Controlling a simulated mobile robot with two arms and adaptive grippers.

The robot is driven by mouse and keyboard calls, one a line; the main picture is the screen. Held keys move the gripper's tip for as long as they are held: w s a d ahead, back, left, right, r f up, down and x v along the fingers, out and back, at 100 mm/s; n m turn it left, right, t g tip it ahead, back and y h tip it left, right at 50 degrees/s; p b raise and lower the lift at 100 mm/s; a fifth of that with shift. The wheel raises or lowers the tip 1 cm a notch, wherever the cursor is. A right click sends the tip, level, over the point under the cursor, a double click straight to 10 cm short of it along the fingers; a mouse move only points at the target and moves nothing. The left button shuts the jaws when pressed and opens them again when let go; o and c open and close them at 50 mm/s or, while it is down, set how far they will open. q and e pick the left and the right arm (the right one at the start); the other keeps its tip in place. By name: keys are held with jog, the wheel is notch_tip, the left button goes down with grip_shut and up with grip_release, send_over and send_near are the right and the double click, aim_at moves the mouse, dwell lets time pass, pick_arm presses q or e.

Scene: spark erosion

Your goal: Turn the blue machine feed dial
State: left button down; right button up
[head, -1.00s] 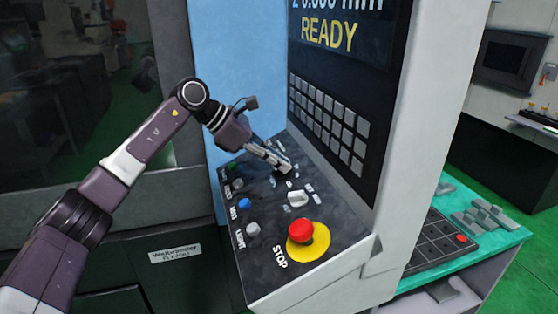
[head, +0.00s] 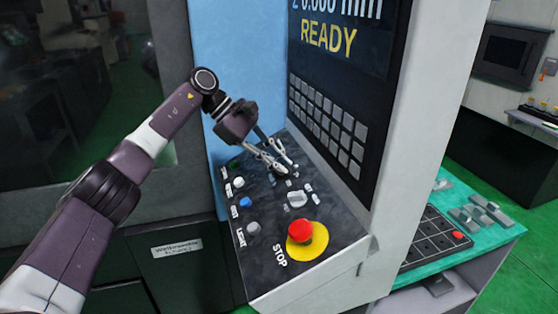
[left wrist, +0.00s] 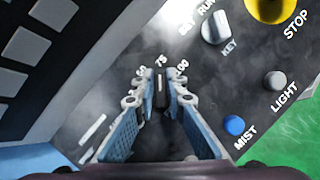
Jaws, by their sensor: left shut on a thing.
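The feed dial is a small dark knob with a pale line (left wrist: 161,92) on the sloping dark panel (head: 325,235) of the blue machine. Small white numbers stand around it in the left wrist view. My left gripper (head: 280,168) reaches down to the far part of this panel. In the left wrist view its two fingertips (left wrist: 160,98) stand on either side of the dial, shut on it. In the head view the fingers mostly hide the dial. My right gripper is in neither view.
A red stop button (head: 300,231) on a yellow disc sits on the panel's near part. A pale key switch (head: 297,199) lies between it and my gripper. A blue mist button (head: 246,202) and a grey light button (head: 254,228) line the left edge. A keypad (head: 326,127) rises behind.

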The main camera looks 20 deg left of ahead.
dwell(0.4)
pick_arm(q)
jog(key=c, duration=2)
grip_release()
jog(key=shift+o, duration=0.2)
jog(key=shift+a, duration=0.1)
jog(key=v, duration=1.1)
jog(key=shift+a+r, duration=0.25)
jog(key=shift+r, duration=0.1)
